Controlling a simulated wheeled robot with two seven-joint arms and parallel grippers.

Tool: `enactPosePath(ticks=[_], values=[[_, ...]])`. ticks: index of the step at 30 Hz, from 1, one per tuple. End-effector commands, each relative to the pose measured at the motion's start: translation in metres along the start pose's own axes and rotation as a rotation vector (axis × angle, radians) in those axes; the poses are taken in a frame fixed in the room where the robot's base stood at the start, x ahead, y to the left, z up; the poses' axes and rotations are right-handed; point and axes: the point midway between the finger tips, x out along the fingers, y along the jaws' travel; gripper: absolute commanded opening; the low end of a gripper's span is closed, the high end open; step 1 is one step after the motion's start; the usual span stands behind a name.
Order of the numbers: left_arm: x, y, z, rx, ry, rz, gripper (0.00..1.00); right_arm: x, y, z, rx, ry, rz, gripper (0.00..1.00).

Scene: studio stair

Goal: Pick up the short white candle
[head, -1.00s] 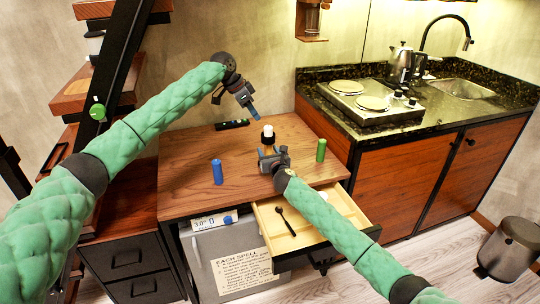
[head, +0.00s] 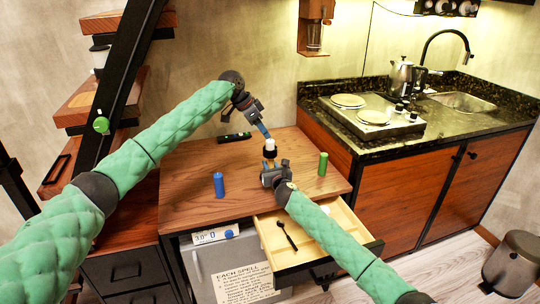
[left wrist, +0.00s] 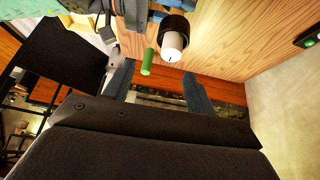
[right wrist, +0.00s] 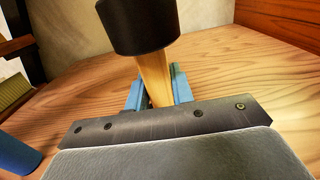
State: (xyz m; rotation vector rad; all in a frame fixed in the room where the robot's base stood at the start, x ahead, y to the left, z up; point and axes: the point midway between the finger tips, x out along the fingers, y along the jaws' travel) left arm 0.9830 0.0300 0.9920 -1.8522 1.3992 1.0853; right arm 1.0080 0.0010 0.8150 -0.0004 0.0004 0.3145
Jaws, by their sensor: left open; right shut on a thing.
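The short white candle (head: 270,143) stands upright in a black cup (head: 270,153); candle (left wrist: 172,43) and cup (left wrist: 174,24) also show in the left wrist view. The right wrist view shows the cup (right wrist: 138,22) on top of a light wooden stem (right wrist: 155,78). My right gripper (head: 273,166) is shut on this stem, with blue fingers on both sides of it (right wrist: 158,82). My left gripper (head: 265,132) is open and empty, just above and left of the candle. In the left wrist view the candle is beyond its fingertips (left wrist: 157,82), not between them.
A blue candle (head: 219,185) and a green candle (head: 323,164) stand on the wooden desk (head: 185,170). A black strip (head: 234,137) lies at the back. The drawer (head: 345,225) is open below, with a dark spoon (head: 287,236) inside. The kitchen counter (head: 365,150) is right.

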Motion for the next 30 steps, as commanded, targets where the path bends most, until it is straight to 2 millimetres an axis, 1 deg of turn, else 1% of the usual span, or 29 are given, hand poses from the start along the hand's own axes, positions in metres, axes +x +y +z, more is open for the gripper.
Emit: enactPosePath(ticks=[1,3,6,9,11,12,16,20,23,30], values=[[0.000,0.005,-0.014,0.006,0.027,0.005,0.56,0.000,0.000,0.000,0.000,0.001,0.000,0.00],[-0.003,0.009,-0.029,0.015,0.049,-0.002,0.56,0.000,0.000,0.000,0.000,0.001,0.000,0.00],[-0.015,0.009,-0.040,0.002,0.040,-0.030,0.56,0.000,0.000,0.000,0.000,0.001,-0.001,0.00],[-0.032,0.003,-0.040,-0.041,0.000,-0.067,0.56,0.000,0.000,0.000,0.000,0.001,-0.001,0.00],[-0.041,-0.002,-0.034,-0.071,-0.032,-0.091,0.56,0.000,0.000,-0.001,0.000,0.001,-0.001,0.00],[-0.045,-0.004,-0.028,-0.094,-0.057,-0.105,0.56,0.000,0.000,-0.001,0.000,0.001,0.000,0.00],[-0.047,-0.007,-0.015,-0.154,-0.127,-0.126,0.56,0.000,0.000,-0.001,0.000,0.001,0.000,0.00],[-0.043,-0.006,-0.012,-0.182,-0.138,-0.122,0.56,0.000,0.000,0.000,0.000,0.001,0.000,0.00],[-0.034,-0.006,-0.010,-0.184,-0.138,-0.121,0.56,0.000,0.000,0.000,0.000,0.001,0.000,0.00],[0.002,-0.010,-0.005,-0.182,-0.137,-0.120,0.56,0.000,0.000,0.000,0.000,0.001,0.000,0.00]])
